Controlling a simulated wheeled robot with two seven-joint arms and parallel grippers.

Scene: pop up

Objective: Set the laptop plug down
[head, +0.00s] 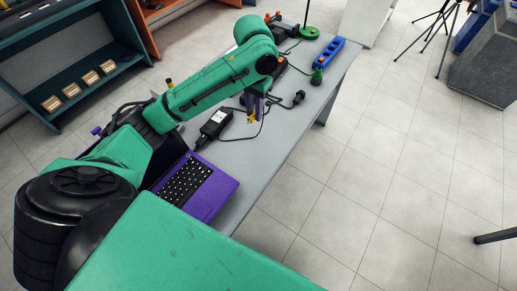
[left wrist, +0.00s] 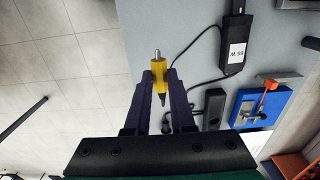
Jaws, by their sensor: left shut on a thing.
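The laptop plug (left wrist: 159,67) is yellow with a metal tip and a dark tail. My left gripper (left wrist: 158,74) is shut on it, with one dark purple finger on each side. In the head view the yellow plug (head: 252,117) shows below the left gripper (head: 250,104), over the grey table (head: 263,147). I cannot tell how high above the table it is. A thin black cable runs to a black power brick (head: 214,124), which also shows in the left wrist view (left wrist: 236,50). The purple laptop (head: 215,196) is open on the table, partly hidden by my arm. My right gripper is not in view.
Bare tabletop lies between the power brick and the table's right edge. Tiled floor (head: 365,160) lies beyond that edge.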

